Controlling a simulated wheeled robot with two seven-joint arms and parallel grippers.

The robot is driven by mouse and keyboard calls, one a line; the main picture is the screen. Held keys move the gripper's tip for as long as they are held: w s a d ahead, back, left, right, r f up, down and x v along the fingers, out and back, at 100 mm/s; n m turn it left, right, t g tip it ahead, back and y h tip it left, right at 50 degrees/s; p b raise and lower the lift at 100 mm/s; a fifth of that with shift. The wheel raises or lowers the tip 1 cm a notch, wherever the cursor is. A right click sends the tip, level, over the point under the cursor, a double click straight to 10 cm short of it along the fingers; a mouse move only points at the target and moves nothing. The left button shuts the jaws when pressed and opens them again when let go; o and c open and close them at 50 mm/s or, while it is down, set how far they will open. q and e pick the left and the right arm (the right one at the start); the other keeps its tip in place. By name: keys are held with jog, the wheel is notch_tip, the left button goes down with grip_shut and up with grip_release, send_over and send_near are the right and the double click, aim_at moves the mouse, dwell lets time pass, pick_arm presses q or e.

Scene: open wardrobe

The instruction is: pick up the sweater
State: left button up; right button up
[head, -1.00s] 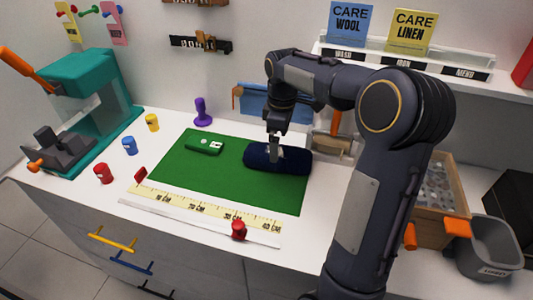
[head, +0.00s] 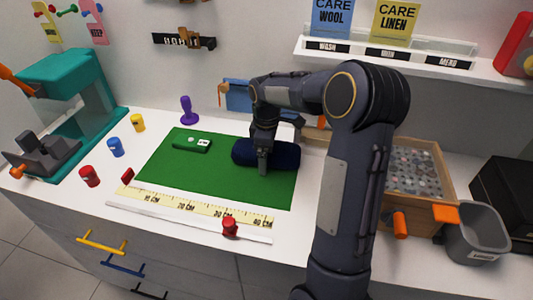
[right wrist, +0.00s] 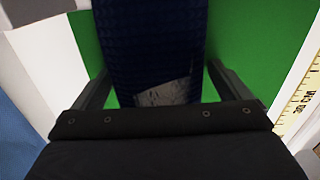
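The sweater is a dark blue rolled bundle (head: 286,154) lying on the right part of the green mat (head: 190,178). My right gripper (head: 263,166) points down at its near side, left of its middle, and hides part of it. In the right wrist view the sweater (right wrist: 150,45) runs between the two spread fingers of my right gripper (right wrist: 160,85), with green mat showing beside it. A pale patch shows on the bundle near the palm. My left gripper is not in view.
A green case (head: 191,144) lies on the mat. A ruler (head: 185,207) with a red knob (head: 230,227) runs along its front. Right of my arm stand a wooden tray (head: 418,170) of small pieces and a grey bin (head: 474,232). A teal machine (head: 75,85) stands left.

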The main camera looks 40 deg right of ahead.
jog(key=c, duration=1)
jog(key=shift+r, duration=0.2)
